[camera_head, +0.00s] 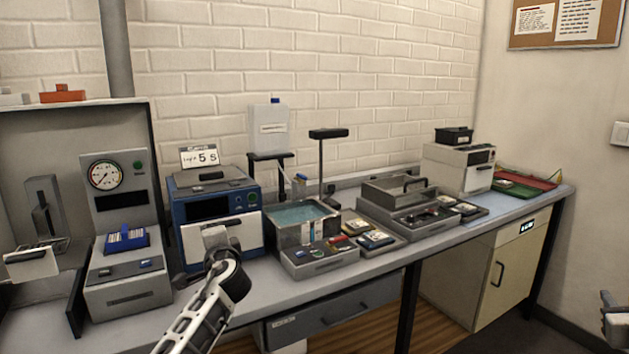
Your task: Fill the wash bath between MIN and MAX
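The wash bath (290,234) is a clear-walled tank on the bench, holding teal water whose surface shows near the rim. MIN and MAX marks are too small to read. A white container (268,128) with a blue cap stands on a dark stand above and behind the bath. My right gripper (613,308) is partly visible at the right edge, far from the bath.
A grey control box (320,262) stands directly before the bath. The blue machine (214,205) and a gauge unit (125,200) stand to the left. A lamp-like post (328,165), a lidded grey tray (400,190) and small trays crowd the right. A narrow front bench strip (420,245) is clear.

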